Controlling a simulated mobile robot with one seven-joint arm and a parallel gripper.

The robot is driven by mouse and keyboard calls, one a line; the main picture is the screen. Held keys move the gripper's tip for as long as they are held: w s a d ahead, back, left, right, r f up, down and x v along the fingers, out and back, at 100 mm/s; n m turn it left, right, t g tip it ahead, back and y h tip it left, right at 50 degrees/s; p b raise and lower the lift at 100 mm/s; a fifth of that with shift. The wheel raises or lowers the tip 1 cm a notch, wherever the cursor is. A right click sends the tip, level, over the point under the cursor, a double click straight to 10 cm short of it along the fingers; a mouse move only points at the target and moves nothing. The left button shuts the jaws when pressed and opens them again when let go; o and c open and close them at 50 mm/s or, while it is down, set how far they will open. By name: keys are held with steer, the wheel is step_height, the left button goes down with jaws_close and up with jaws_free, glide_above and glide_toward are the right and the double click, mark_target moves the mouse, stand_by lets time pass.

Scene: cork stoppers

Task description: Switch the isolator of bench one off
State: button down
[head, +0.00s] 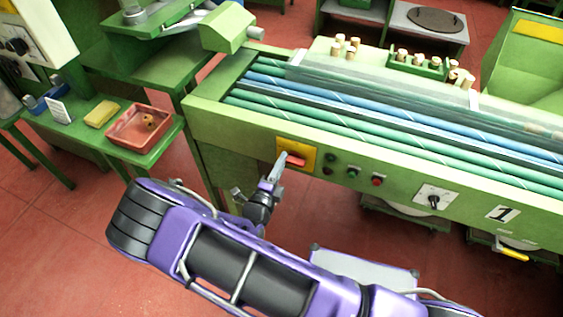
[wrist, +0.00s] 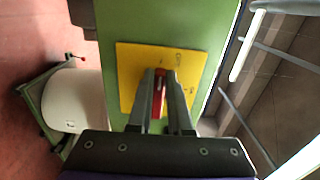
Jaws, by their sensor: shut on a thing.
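The isolator of bench one is a yellow plate (head: 304,148) with a red handle (head: 297,162), on the green front panel of the bench (head: 340,150). In the wrist view the yellow plate (wrist: 128,75) lies ahead, and the red handle (wrist: 158,84) stands between my two fingers. My gripper (head: 281,164) is at the isolator and shut on the red handle; it also shows in the wrist view (wrist: 161,88). In the head view the fingers partly cover the plate's left side. Small marks on the plate are too blurred to read.
Several corks stand on the bench top. A side table at left holds a red tray (head: 120,139) and a yellow block (head: 101,113). Red floor lies open at left.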

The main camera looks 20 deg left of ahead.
steer(key=c, duration=0.8)
jaws_free()
steer(key=shift+c, duration=0.2)
steer(key=shift+s, duration=0.15)
steer(key=s+a, duration=0.1)
steer(key=s, duration=1.6)
steer(key=shift+a, duration=0.15)
